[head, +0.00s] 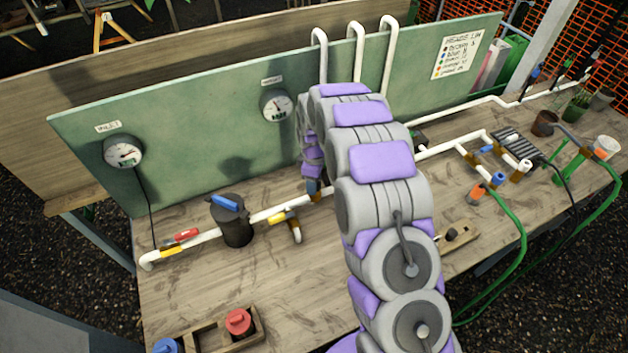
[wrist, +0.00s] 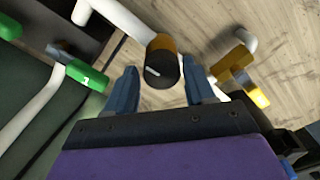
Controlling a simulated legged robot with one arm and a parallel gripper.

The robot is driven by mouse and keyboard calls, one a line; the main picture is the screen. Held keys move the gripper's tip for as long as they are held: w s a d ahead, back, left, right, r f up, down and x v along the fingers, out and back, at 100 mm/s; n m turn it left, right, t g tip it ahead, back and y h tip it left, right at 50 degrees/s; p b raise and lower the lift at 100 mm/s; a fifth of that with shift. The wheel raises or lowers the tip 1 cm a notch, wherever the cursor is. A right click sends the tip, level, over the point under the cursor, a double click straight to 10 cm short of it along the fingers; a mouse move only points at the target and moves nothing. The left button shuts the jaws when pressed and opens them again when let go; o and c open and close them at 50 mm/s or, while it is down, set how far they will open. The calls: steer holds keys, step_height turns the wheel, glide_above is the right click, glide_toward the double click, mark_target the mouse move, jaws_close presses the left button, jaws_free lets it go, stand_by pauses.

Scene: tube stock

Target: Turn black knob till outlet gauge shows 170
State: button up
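My gripper (wrist: 160,77) is open, with one blue finger on each side of the knob and a visible gap at each side. In the head view my gripper (head: 313,187) points down at the white pipe, partly hidden by my arm. Two round gauges hang on the green panel: the left one (head: 123,152) is labelled inlet, and the other, the likely outlet gauge (head: 277,106), has a label too small to read surely. Its reading is not legible.
A black canister with a blue handle (head: 234,219) stands left on the bench. Yellow-handled (wrist: 255,95) and green-handled (wrist: 86,75) valves flank the knob in the wrist view. White pipes run along the bench. A wooden tray with a red knob (head: 238,321) lies in front.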

steer(key=shift+o, duration=1.2)
step_height(320, 180, up, 17)
steer(key=p, duration=0.1)
steer(key=shift+a+r, duration=0.1)
